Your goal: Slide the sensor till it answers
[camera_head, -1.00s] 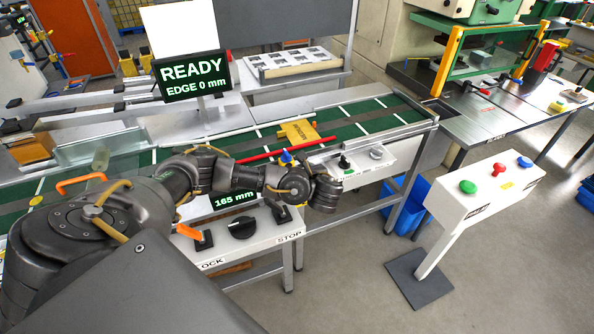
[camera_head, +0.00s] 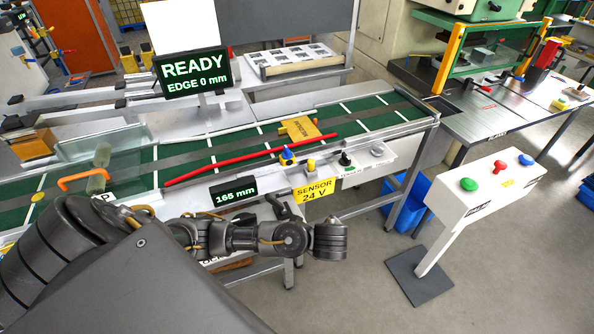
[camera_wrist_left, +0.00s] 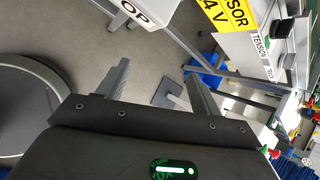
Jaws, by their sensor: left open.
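A sign reading SENSOR 24 V (camera_head: 316,190) hangs on the front of the conveyor (camera_head: 230,150), below a blue knob (camera_head: 287,157) and a yellow knob (camera_head: 311,165). A yellow block (camera_head: 303,128) with small unreadable lettering lies across the belt. One display (camera_head: 233,190) reads 165 mm; the larger display (camera_head: 192,72) reads READY, EDGE 0 mm. My left gripper (camera_head: 331,241) is in front of the conveyor, below the sign and apart from it. In the left wrist view its fingers (camera_wrist_left: 155,76) are spread and empty, and the sign shows at the top.
A red bar (camera_head: 240,156) lies along the belt's front side. A white button stand (camera_head: 480,190) with red, green and blue buttons is at the right. Blue bins (camera_head: 412,205) stand under the conveyor. My arm hides most of the STOP box. The floor before the stand is clear.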

